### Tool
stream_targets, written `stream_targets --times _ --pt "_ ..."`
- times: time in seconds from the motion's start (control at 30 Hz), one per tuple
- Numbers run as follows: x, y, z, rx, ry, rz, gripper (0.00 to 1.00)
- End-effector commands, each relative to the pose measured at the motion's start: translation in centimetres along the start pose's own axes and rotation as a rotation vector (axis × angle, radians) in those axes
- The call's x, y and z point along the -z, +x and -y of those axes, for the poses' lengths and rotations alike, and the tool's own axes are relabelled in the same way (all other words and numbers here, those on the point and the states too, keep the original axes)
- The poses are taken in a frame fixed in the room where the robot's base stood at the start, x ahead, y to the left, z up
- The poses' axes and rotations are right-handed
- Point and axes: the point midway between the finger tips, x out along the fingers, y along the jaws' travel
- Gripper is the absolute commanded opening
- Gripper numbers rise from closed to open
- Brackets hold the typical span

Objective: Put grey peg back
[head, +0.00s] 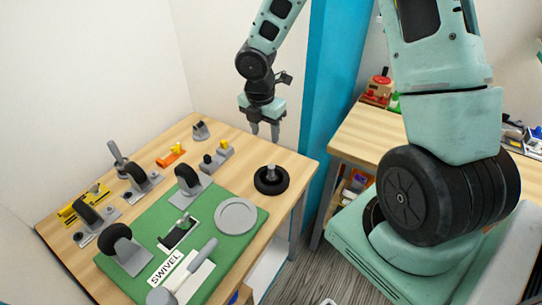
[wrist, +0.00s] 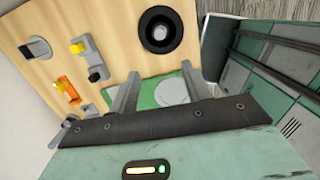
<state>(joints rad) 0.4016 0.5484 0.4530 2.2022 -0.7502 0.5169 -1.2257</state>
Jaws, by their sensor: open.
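A short grey peg (head: 271,171) stands upright in the middle of a round black base (head: 271,188) near the table's right edge. In the wrist view the peg (wrist: 160,32) shows as a grey centre inside the black ring. I cannot tell whether it is seated fully or whether this is the task's peg. My gripper (head: 265,134) hangs above the table, behind the black base, fingers pointing down. In the wrist view my gripper (wrist: 160,72) is open, its two fingers apart with nothing between them.
A green mat (head: 227,190) carries a grey disc (head: 236,216), grey-handled tools and a SWIVEL label (head: 166,268). Several caster wheels, an orange block (head: 171,155) and a grey block with yellow and black knobs (head: 216,157) stand around. A blue post (head: 329,70) rises beyond the table's right side.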

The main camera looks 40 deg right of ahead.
Motion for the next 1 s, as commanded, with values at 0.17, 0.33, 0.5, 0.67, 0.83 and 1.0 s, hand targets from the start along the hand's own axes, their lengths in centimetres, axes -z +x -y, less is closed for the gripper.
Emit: stream_targets --times 0.17,0.33,0.5,0.67,0.83,1.0 --pt "-0.9 0.6 0.0 0.0 -0.036 -0.001 0.48" --pt "-0.7 3.8 0.0 0.003 -0.037 -0.002 0.48" --pt "-0.7 7.3 0.0 0.002 -0.037 -0.001 0.48" --pt "-0.7 10.3 0.0 0.002 -0.037 -0.001 0.48" --pt "-0.8 11.9 -0.1 -0.001 -0.034 0.0 0.48" --pt "-0.9 13.1 0.1 0.001 -0.034 0.0 0.48"
